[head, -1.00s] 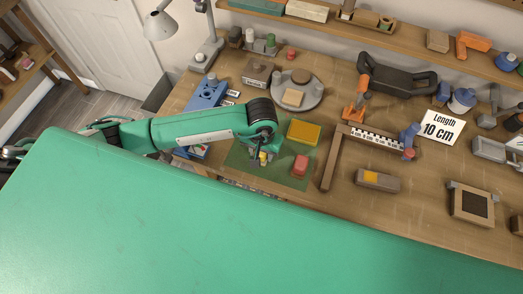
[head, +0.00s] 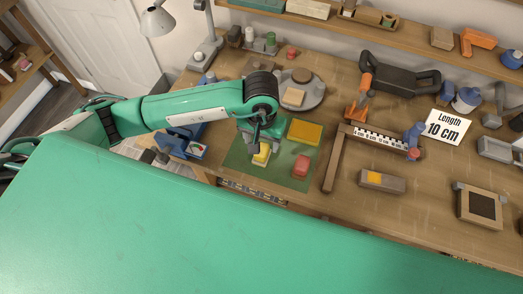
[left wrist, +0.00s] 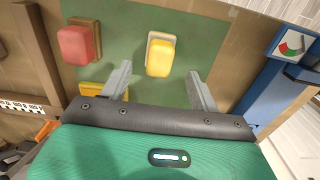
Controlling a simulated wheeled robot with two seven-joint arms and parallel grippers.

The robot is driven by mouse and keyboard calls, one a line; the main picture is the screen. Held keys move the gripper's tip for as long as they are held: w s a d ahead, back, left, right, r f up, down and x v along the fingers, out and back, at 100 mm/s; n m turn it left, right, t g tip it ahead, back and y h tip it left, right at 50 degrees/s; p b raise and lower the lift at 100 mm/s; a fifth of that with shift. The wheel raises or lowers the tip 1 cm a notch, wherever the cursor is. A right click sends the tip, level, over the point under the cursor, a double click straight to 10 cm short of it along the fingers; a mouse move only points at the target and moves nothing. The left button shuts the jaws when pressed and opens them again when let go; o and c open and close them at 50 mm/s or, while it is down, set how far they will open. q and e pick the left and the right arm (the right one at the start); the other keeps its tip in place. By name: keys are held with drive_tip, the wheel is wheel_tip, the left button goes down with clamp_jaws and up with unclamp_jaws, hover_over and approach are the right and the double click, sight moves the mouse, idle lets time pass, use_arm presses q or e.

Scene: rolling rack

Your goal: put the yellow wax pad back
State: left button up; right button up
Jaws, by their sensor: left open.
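The yellow wax pad (head: 262,152) is a small rounded yellow block on a pale cream base, resting on the green mat (head: 236,162). It also shows in the left wrist view (left wrist: 161,58), beyond and between my fingertips. My left gripper (head: 262,142) is open and empty, close above the pad. In the left wrist view its two grey fingers (left wrist: 160,72) stand apart, one on each side of the pad, not closed on it. A red pad (head: 301,166) on a brown base sits to the right. My right gripper is not in view.
A blue device (head: 188,142) stands left of the mat. A round grey turntable (head: 300,95) is behind. A wooden square with a ruler strip (head: 332,165) bounds the mat's right side.

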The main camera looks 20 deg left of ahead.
use_arm(q)
drive_tip(key=shift+r+b, duration=0.7)
drive_tip(key=shift+r, duration=1.9)
